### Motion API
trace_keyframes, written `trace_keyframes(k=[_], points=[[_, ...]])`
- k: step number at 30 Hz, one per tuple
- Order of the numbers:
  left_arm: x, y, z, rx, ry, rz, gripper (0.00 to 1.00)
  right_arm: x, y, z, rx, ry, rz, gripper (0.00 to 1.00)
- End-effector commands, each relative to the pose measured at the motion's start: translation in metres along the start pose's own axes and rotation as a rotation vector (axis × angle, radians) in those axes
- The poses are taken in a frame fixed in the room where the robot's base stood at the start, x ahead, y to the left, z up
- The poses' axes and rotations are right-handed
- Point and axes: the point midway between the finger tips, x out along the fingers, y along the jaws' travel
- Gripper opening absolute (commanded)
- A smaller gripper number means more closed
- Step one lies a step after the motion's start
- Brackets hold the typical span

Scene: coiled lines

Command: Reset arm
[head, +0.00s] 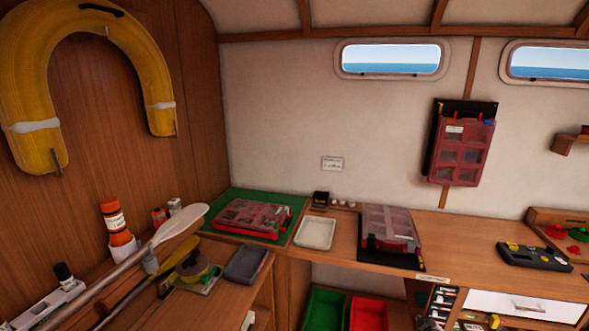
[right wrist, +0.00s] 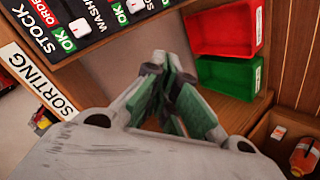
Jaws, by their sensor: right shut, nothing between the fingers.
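My right gripper (right wrist: 168,90) shows in the middle of the right wrist view. Its green-padded fingers are closed together with nothing between them. It shows over a wooden surface, between a dark labelled board and two bins. I cannot make it out clearly in the head view. My left gripper is not in view.
A red bin (right wrist: 225,28) and a green bin (right wrist: 230,75) lie near the fingers; they also show below the bench in the head view. On the bench are a white tray (head: 315,233), organiser cases (head: 252,215) and a dark device (head: 533,256). A paddle (head: 182,222) lies left.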

Motion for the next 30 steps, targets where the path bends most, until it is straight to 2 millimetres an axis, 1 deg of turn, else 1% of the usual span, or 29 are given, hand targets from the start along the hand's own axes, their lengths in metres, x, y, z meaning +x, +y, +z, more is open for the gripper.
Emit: trace_keyframes(k=[1,3,8,9,14,15,17,18,23,27,29,30], points=[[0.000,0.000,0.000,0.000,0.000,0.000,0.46,-0.001,-0.021,0.016,0.038,-0.022,-0.027,0.00],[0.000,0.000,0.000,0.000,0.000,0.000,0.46,-0.004,-0.048,0.035,0.086,-0.050,-0.060,0.00],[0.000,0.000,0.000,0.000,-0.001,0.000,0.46,-0.015,-0.107,0.078,0.170,-0.116,-0.128,0.00],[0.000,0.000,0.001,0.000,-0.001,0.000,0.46,-0.019,-0.122,0.088,0.189,-0.133,-0.145,0.00],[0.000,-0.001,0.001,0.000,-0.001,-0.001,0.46,-0.038,-0.181,0.129,0.250,-0.201,-0.207,0.00],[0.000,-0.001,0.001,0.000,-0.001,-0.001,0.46,-0.044,-0.196,0.139,0.263,-0.219,-0.222,0.00],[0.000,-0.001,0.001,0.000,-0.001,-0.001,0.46,-0.053,-0.217,0.153,0.282,-0.244,-0.244,0.00],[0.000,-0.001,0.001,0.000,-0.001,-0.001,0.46,-0.060,-0.232,0.163,0.293,-0.262,-0.259,0.00],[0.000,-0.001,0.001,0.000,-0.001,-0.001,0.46,-0.091,-0.289,0.200,0.331,-0.331,-0.316,0.00],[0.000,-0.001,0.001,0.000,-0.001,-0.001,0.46,-0.123,-0.336,0.229,0.353,-0.389,-0.363,0.00],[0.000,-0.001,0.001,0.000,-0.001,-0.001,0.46,-0.138,-0.356,0.242,0.359,-0.414,-0.384,0.00],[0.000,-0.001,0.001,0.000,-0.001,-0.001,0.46,-0.148,-0.370,0.249,0.363,-0.429,-0.398,0.00]])
